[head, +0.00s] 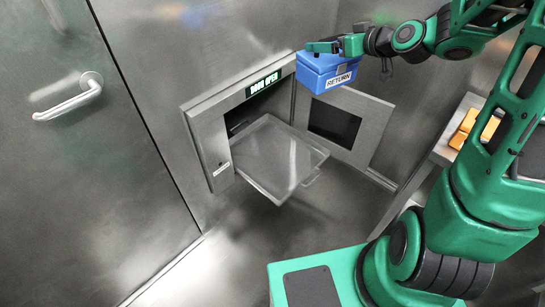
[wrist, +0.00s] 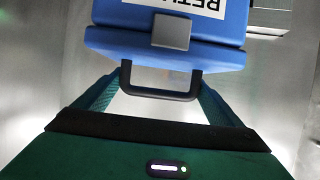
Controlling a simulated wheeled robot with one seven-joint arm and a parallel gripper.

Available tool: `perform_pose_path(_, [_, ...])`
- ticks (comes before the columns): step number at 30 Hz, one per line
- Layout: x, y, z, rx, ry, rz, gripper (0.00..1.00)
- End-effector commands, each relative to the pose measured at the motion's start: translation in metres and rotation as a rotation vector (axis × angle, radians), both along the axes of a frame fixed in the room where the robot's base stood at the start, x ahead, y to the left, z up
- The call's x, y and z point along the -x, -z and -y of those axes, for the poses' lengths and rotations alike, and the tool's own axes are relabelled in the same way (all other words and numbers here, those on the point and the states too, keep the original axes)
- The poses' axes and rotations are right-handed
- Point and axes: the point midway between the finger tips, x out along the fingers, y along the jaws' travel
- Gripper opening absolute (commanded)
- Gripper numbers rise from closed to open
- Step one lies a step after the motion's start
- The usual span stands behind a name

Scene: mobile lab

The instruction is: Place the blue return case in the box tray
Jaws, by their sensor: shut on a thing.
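The blue return case (head: 327,71) with a white "RETURN" label hangs in the air, above and to the right of the tray in the head view. My gripper (head: 323,47) is at the case's top side. In the wrist view the case (wrist: 120,42) fills the top, and its dark handle (wrist: 160,93) lies between the fingers of my gripper (wrist: 158,88), which is shut on it. The box tray (head: 278,160) is a clear, shallow tray pulled out of the wall box (head: 208,135). It looks empty.
The wall box's display (head: 263,84) reads "DOOR OPEN", and its door (head: 345,125) is swung out to the right. A bench (head: 450,125) with orange items (head: 470,127) stands at the right. A metal door with a handle (head: 68,104) is at the left. The floor below the tray is clear.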

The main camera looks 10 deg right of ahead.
Motion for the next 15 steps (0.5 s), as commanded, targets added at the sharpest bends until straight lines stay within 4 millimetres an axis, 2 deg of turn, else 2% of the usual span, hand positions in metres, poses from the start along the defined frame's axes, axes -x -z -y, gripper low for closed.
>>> perform_pose_path(4, [-0.002, 0.002, -0.012, 0.0, -0.018, 0.001, 0.29])
perform_pose_path(8, [-0.008, 0.015, -0.018, -0.002, -0.037, -0.001, 0.29])
perform_pose_path(11, [-0.016, 0.035, -0.024, -0.005, -0.061, -0.004, 0.29])
perform_pose_path(15, [-0.028, 0.072, -0.033, -0.007, -0.104, -0.005, 0.29])
